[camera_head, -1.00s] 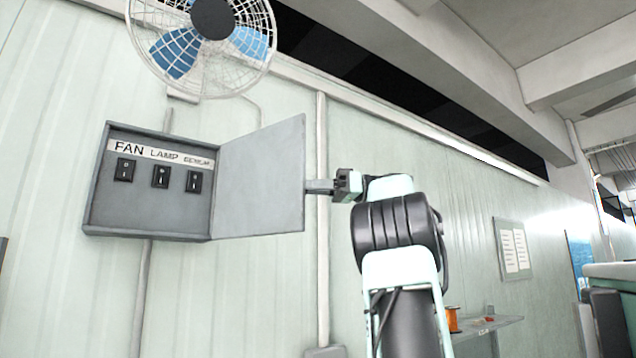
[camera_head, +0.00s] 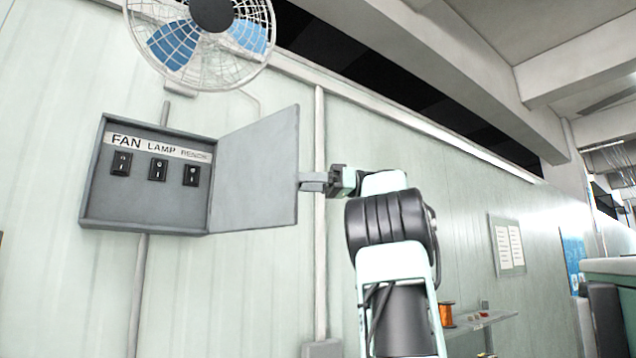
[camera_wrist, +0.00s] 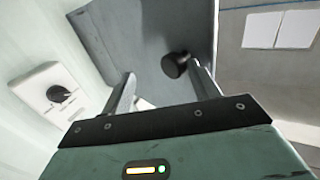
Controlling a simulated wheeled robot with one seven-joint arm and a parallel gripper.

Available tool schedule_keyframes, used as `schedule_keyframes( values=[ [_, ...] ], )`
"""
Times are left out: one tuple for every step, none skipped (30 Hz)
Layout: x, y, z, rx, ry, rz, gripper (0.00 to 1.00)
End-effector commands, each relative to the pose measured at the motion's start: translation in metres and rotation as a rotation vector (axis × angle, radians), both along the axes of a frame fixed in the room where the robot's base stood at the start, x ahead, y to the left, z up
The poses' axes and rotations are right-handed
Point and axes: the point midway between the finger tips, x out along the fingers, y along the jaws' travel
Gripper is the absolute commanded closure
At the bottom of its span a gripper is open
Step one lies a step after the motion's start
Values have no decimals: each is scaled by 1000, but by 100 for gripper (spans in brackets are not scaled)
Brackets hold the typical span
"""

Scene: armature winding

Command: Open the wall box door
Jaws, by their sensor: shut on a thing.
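The grey wall box (camera_head: 92,195) hangs on the wall at the left in the head view. Its door (camera_head: 255,170) stands wide open, swung out to the right. Inside are three black switches under a label strip (camera_head: 160,148) reading FAN, LAMP and a third, blurred word. My gripper (camera_head: 312,182) is at the door's free right edge, shut on the door. In the wrist view my gripper (camera_wrist: 163,82) has its fingers either side of a dark grey panel, with a round black knob (camera_wrist: 175,65) beside the right finger. The exact contact is hard to see.
A caged fan (camera_head: 200,40) is above the box. A vertical pipe (camera_head: 320,230) runs down the wall behind my gripper. A shelf (camera_head: 480,322) with an orange spool (camera_head: 446,314) is at lower right. A white dial box (camera_wrist: 55,98) shows in the wrist view.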

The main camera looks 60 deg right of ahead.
Motion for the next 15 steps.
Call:
schedule_keyframes(
  values=[
    [4,-4,-5,7,9,-5,51],
    [3,-5,-5,7,9,-6,51],
    [1,-7,-5,7,9,-7,51],
    [0,-8,-5,7,9,-7,51],
    [-2,-9,-5,7,9,-7,51],
    [-5,-11,-5,7,9,-8,51],
    [-7,-13,-5,7,9,-8,51],
    [-9,-14,-4,7,8,-8,51],
    [-13,-17,-4,7,6,-9,51],
    [-16,-18,-4,6,6,-8,51],
    [-19,-20,-3,6,4,-8,51],
    [-23,-22,-3,5,4,-9,51],
    [-25,-23,-4,3,4,-8,51],
    [-26,-25,-5,4,5,-6,51],
    [-29,-27,-5,4,5,-5,51]
  ],
)
